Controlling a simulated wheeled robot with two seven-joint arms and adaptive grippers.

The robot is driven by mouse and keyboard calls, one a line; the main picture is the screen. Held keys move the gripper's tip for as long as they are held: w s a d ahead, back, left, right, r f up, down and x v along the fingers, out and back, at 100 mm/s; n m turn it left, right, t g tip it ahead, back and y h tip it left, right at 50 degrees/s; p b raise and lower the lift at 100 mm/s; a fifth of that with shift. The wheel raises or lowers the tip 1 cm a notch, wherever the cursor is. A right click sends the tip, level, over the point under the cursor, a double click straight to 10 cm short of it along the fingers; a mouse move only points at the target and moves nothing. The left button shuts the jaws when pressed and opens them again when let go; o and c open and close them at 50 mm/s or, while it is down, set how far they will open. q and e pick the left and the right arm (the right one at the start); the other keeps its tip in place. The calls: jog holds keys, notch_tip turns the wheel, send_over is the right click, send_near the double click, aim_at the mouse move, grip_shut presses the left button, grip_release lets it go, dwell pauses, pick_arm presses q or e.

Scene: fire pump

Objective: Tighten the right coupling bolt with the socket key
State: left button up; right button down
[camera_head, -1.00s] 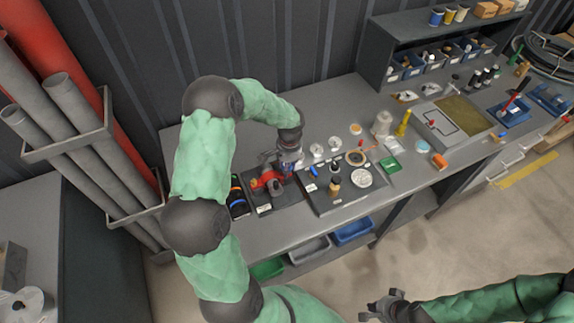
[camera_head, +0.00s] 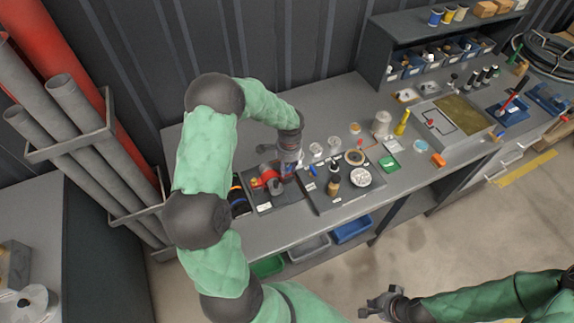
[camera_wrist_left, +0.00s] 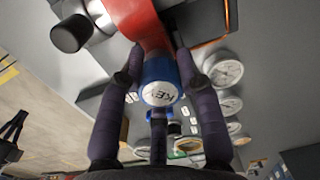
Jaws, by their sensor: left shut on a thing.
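My left gripper (camera_head: 284,168) is over the red pump (camera_head: 270,181) on the left part of the bench. In the left wrist view its fingers (camera_wrist_left: 160,72) are closed around the blue socket key (camera_wrist_left: 160,84), whose round end is marked KEY. The key is against or just in front of the red pump body (camera_wrist_left: 138,22); I cannot tell if it is seated. The coupling bolts are hidden behind the key and gripper. My right gripper (camera_head: 383,302) is empty and open, low over the floor in front of the bench.
A dark board (camera_head: 318,202) with gauges and small parts lies right of the pump. Farther right are a yellow bottle (camera_head: 402,122), a green box (camera_head: 389,164) and an orange block (camera_head: 438,160). A shelf (camera_head: 376,62) with bins stands at the back. Pipes (camera_head: 75,115) stand left.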

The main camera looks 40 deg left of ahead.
pick_arm(q)
jog(key=m+p, duration=0.1)
jog(key=m, duration=0.2)
jog(key=shift+r+p, duration=0.1)
jog(key=shift+p, duration=0.25)
jog(key=shift+m, duration=0.8)
jog(key=shift+m+p, duration=0.65)
jog(key=shift+m, duration=0.05)
jog(key=shift+m+p, duration=0.9)
jog(key=shift+m, duration=0.7)
jog(key=shift+s, duration=0.1)
